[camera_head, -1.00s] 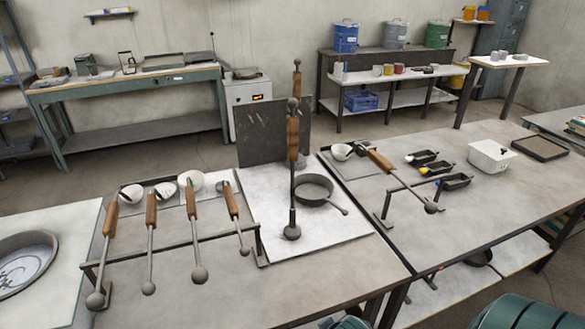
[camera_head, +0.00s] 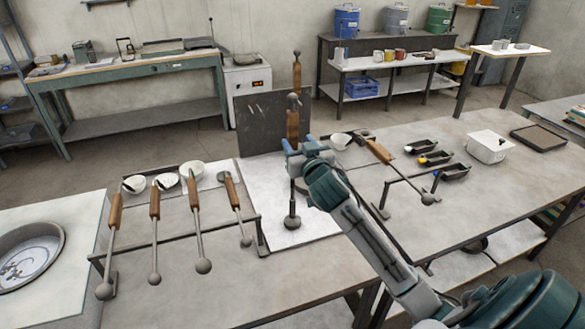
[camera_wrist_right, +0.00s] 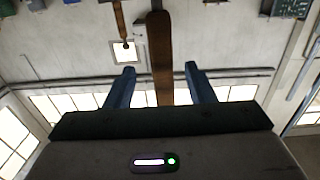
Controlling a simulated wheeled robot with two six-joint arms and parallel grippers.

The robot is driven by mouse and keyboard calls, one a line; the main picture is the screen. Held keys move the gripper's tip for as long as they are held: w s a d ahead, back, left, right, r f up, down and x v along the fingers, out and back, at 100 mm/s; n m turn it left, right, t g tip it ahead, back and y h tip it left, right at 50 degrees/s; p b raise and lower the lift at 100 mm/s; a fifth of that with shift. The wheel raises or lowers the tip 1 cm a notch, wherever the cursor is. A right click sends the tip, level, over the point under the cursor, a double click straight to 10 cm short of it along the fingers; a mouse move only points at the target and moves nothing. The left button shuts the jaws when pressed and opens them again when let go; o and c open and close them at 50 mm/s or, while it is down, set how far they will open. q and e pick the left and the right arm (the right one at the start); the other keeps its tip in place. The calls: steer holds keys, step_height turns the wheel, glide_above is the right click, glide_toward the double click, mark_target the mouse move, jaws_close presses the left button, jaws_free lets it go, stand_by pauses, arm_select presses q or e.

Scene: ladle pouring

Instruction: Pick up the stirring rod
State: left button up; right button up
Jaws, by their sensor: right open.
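An upright rod with a wooden handle (camera_head: 293,124) and a dark round end (camera_head: 292,221) stands over the white sheet; it seems to be the stirring rod. My right gripper (camera_head: 299,144) is at the lower part of its handle and hides part of the shaft. In the right wrist view the wooden handle (camera_wrist_right: 160,45) runs between the two blue fingers (camera_wrist_right: 159,70), with a gap on each side. The right gripper is open. My left gripper is not in view.
Several wooden-handled tools lean on the left rack (camera_head: 180,245), with white bowls (camera_head: 192,174) behind. Another tool (camera_head: 379,152) lies on the right rack. A dark upright panel (camera_head: 262,120) stands behind the rod.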

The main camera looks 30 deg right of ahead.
mark_target(294, 137)
steer(key=shift+x, duration=0.85)
steer(key=shift+w+r+p, duration=0.15)
steer(key=shift+w+p, duration=0.15)
steer(key=shift+p, duration=0.15)
steer(key=p+x, duration=0.2)
steer(key=x, duration=0.2)
steer(key=shift+a+r+p, duration=0.1)
steer(key=shift+p, duration=0.25)
steer(key=shift+w, duration=0.3)
steer(key=shift+s, duration=0.1)
steer(key=shift+c, duration=0.2)
jaws_close()
